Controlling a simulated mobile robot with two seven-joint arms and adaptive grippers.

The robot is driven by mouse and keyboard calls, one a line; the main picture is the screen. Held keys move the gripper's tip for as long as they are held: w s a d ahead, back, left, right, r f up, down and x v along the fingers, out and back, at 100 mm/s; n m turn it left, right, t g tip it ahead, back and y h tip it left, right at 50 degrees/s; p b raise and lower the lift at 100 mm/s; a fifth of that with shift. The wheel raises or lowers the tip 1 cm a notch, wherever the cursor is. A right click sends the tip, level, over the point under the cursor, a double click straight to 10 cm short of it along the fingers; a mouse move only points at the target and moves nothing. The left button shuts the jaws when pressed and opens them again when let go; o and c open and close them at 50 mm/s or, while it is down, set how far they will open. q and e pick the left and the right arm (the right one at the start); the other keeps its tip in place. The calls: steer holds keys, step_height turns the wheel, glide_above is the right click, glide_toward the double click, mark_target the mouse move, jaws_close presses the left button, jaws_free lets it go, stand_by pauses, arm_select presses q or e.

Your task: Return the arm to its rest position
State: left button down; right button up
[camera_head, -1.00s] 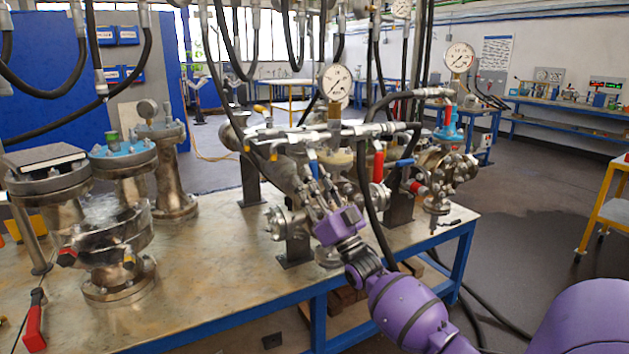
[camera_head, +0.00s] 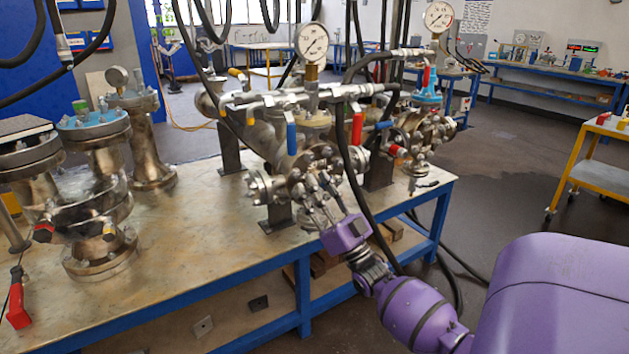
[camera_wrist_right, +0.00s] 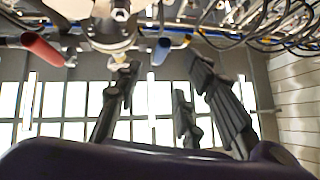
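My right gripper (camera_head: 323,200) is purple with dark fingers. In the head view it is in front of the flanged valve assembly (camera_head: 318,158), near the table's front edge. In the right wrist view its fingers (camera_wrist_right: 165,88) are spread apart with nothing between them. Whether a fingertip touches the flange behind cannot be told. The assembly has a blue lever (camera_head: 291,138) and a red lever (camera_head: 357,129); a red handle (camera_wrist_right: 42,49) and a blue one (camera_wrist_right: 160,52) show in the wrist view. My left gripper is not in view.
The metal-topped table (camera_head: 190,240) has a blue frame. A thick black hose (camera_head: 350,185) hangs close to my right gripper. Flanged vessels (camera_head: 100,200) and a red-handled tool (camera_head: 18,300) are at left. A yellow cart (camera_head: 590,165) stands at right, with open floor between.

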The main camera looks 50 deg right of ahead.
stand_by(0.4)
